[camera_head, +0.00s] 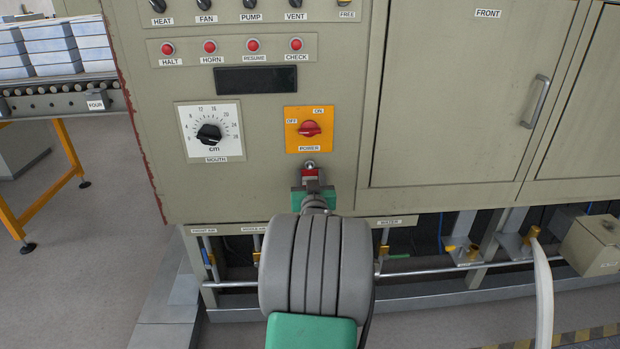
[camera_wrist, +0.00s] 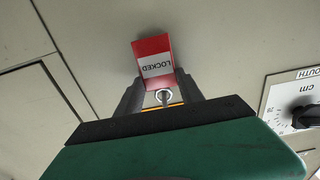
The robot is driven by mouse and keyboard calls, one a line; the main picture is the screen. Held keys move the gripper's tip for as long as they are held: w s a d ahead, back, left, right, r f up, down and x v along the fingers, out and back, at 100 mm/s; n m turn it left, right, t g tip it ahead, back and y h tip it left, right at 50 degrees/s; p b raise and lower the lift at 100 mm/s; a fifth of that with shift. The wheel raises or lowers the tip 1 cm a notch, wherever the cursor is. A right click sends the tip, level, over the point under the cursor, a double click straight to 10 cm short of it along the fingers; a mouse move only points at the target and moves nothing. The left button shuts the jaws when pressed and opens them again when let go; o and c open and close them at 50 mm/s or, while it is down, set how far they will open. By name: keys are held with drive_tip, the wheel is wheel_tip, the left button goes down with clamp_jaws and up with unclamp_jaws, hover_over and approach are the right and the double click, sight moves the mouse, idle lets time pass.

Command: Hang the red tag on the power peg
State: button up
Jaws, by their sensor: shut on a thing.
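The red tag (camera_wrist: 153,47) has a white label reading LOCKED, upside down in the wrist view. My gripper (camera_wrist: 158,84) is shut on it, with a dark finger on each side. In the head view the tag (camera_head: 310,174) is a small red patch at the tip of my gripper (camera_head: 312,184). The silver power peg (camera_head: 310,164) is just above the tag, under the yellow POWER switch plate (camera_head: 292,138). The peg's round end (camera_wrist: 164,97) shows between the fingers in the wrist view. I cannot tell whether the tag's hole is around the peg.
The POWER switch has a red knob (camera_head: 310,128). A MOUTH dial (camera_head: 209,132) is to its left, with a row of red buttons (camera_head: 253,45) above. The closed FRONT door (camera_head: 470,90) is to the right. Pipes (camera_head: 440,266) run below the cabinet.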

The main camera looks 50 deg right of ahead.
drive_tip(key=o, duration=1.4)
drive_tip(key=v, duration=0.8)
drive_tip(key=w+a+r+n+y+p, duration=0.25)
drive_tip(key=w+a+p, duration=0.2)
drive_tip(key=a, duration=0.25)
drive_tip(key=w+a+r+n+y+p, duration=0.25)
drive_tip(key=a+y+p, duration=0.2)
drive_tip(key=a, duration=0.25)
drive_tip(key=w+a+r+n+y+p, duration=0.1)
drive_tip(key=w+a+r+y+p, duration=0.3)
drive_tip(key=a, duration=0.4)
drive_tip(key=s+a+r+n+g+y+p, duration=0.1)
drive_tip(key=s+a+r+g+p, duration=0.1)
drive_tip(key=a, duration=0.5)
drive_tip(key=s+a+r+n+g+p, duration=0.1)
drive_tip(key=s+a+r+g+p, duration=0.2)
drive_tip(key=s+a+p, duration=0.3)
drive_tip(key=s+a+r+n+g+y+p, duration=0.1)
drive_tip(key=s+a+r+n+g+p, duration=0.1)
drive_tip(key=s+a, duration=0.4)
drive_tip(key=shift+a+r+g+y+p, duration=0.3)
drive_tip(key=shift+a+r+g+p, duration=0.4)
drive_tip(key=shift+a+p, duration=0.5)
drive_tip(key=shift+s, duration=0.1)
